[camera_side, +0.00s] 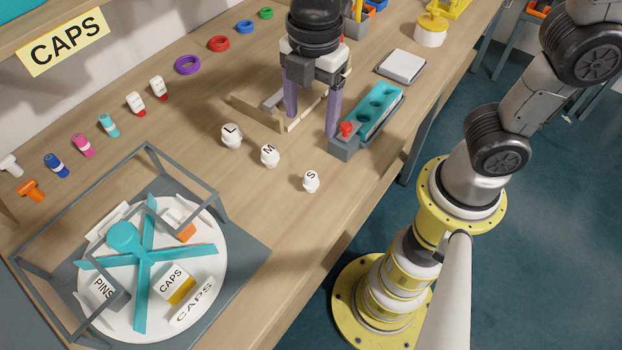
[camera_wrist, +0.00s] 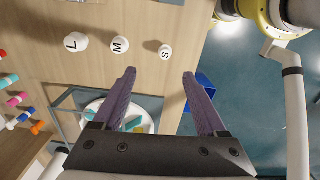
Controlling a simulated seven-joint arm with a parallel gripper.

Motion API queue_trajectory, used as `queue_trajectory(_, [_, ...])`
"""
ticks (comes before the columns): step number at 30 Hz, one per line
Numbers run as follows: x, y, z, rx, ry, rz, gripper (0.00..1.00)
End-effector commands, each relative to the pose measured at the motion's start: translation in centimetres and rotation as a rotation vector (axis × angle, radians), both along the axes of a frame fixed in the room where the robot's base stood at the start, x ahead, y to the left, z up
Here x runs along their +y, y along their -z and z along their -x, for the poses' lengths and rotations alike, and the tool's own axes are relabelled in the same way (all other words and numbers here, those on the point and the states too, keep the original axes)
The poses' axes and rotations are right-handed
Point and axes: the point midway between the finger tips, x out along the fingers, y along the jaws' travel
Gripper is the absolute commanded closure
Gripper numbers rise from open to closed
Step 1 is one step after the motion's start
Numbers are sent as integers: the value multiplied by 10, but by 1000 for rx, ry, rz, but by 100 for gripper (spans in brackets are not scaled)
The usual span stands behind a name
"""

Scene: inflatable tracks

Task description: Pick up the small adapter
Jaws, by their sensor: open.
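The small adapter (camera_side: 311,180), a white piece marked S, stands upright on the wooden bench near its front edge. It also shows in the wrist view (camera_wrist: 165,51), just beyond the gap between my fingertips. Adapters marked M (camera_side: 269,155) and L (camera_side: 231,136) stand in a row to its left. My gripper (camera_side: 311,125) has two purple fingers pointing down, spread apart with nothing between them. In the side view it is above and behind the small adapter, apart from it, near a wooden tray. The wrist view also shows my fingers (camera_wrist: 159,73).
A teal block with holes in a grey holder with a red knob (camera_side: 346,130) stands right of my gripper. A low wooden tray (camera_side: 247,112) lies beneath it. A framed white turntable (camera_side: 207,251) is at lower left. Bench around the small adapter is clear.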

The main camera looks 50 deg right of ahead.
Motion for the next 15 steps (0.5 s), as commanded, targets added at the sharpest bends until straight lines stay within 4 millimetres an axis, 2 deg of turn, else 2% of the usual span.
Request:
queue_trajectory(3, [11,11,6,29,-43,17,26])
queue_trajectory(8, [12,28,8,34,-48,20,26])
queue_trajectory(15, [11,73,9,34,-45,20,26])
